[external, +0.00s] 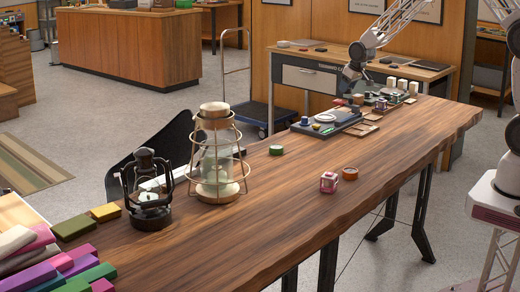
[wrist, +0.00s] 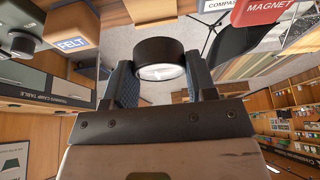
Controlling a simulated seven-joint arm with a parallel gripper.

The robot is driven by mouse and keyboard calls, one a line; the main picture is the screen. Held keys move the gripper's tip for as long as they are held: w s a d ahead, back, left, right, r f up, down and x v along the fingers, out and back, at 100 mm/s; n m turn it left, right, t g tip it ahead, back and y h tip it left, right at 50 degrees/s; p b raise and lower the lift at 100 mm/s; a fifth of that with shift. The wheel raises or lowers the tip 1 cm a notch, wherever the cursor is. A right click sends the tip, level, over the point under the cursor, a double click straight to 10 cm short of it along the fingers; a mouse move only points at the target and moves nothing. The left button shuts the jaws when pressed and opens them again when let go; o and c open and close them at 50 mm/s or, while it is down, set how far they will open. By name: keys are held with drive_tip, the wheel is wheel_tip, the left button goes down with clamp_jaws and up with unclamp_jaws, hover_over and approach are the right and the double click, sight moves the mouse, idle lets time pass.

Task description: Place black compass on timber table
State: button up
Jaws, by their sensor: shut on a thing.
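The black compass (wrist: 158,52) is a round black case with a pale face, seen between my fingers in the wrist view. My gripper (wrist: 162,80) is shut on it, one blue-grey padded finger on each side. In the external view my gripper (external: 352,82) is over the far end of the timber table (external: 275,200), above the small goods there. The compass is too small to make out in that view. The table is a long dark wood slab with a wavy front edge.
A brass lantern (external: 216,155) and a black lantern (external: 149,192) stand on the near left part. A dark tray (external: 325,124) of small items lies near my gripper.

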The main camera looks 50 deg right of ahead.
hover_over(370, 117)
drive_tip(key=s, duration=0.1)
drive_tip(key=shift+s+d+f, duration=0.1)
drive_tip(key=shift+s+f, duration=0.05)
drive_tip(key=shift+f, duration=0.3)
drive_tip(key=shift+f, duration=0.15)
idle(0.4)
drive_tip(key=shift+f, duration=3.25)
drive_tip(key=shift+f, duration=0.3)
drive_tip(key=o, duration=1)
drive_tip(key=shift+o, duration=0.2)
drive_tip(key=shift+r, duration=0.1)
drive_tip(key=shift+v, duration=3.8)
drive_tip(key=shift+r, duration=0.1)
